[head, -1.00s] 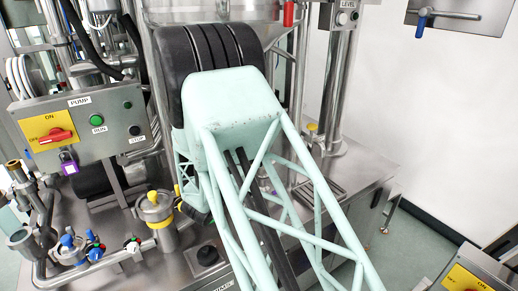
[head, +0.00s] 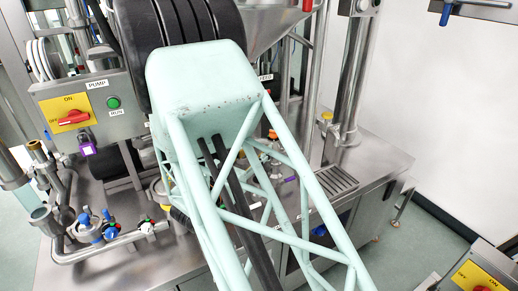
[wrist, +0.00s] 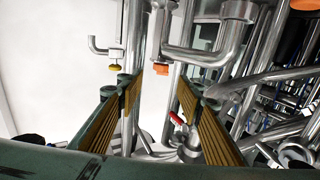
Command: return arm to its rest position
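My pale green lattice arm (head: 205,85) fills the middle of the head view, running from the lower right up to its black upper part. My gripper (wrist: 158,92) shows in the wrist view as two dark green fingers with ribbed tan pads. The fingers stand well apart with nothing held between them. In the head view the gripper is hidden behind the arm.
The pump panel (head: 78,115) with a red switch stands left of the arm. Valves and pipes (head: 95,228) crowd the left worktop. A steel column (head: 350,75) rises at right. A second control panel (head: 478,275) is at lower right. Pipes (wrist: 215,70) lie beyond the fingers.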

